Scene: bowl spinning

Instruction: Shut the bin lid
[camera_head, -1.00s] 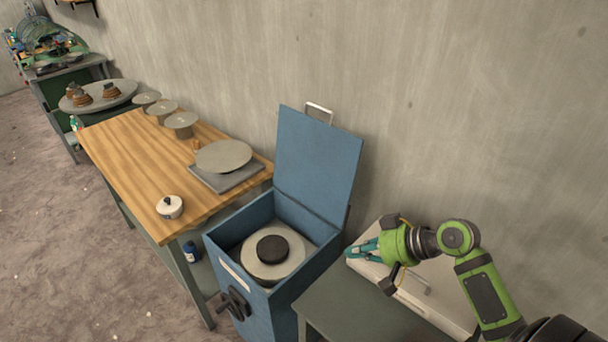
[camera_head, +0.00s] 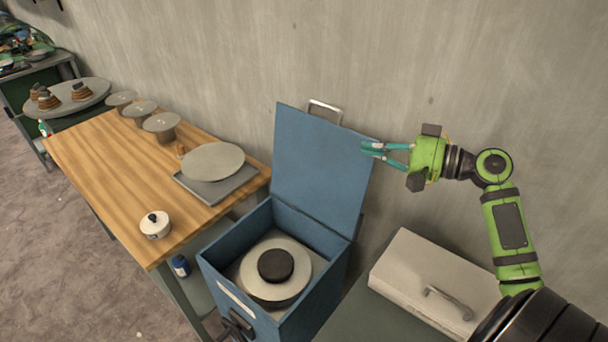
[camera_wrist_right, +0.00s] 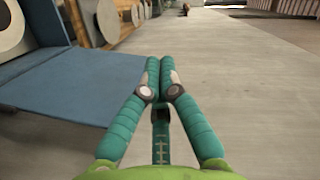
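The blue bin (camera_head: 313,282) stands beside the wooden table. Its blue lid (camera_head: 318,165) is open and stands upright, leaning slightly back toward the wall, with a metal handle (camera_head: 325,110) on its top edge. The lid also shows at the left of the right wrist view (camera_wrist_right: 70,95). My right gripper (camera_head: 366,149) is just right of the lid's upper right corner. In the right wrist view its teal fingers (camera_wrist_right: 160,62) meet at the tips with nothing between them. I cannot tell whether it touches the lid. My left gripper is not in view.
Inside the bin lies a pale disc (camera_head: 296,262) with a dark round piece on it. A wooden table (camera_head: 120,185) with plates and a small pot stands left. A pale handled box (camera_head: 420,270) is on the right stand. The wall is close behind.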

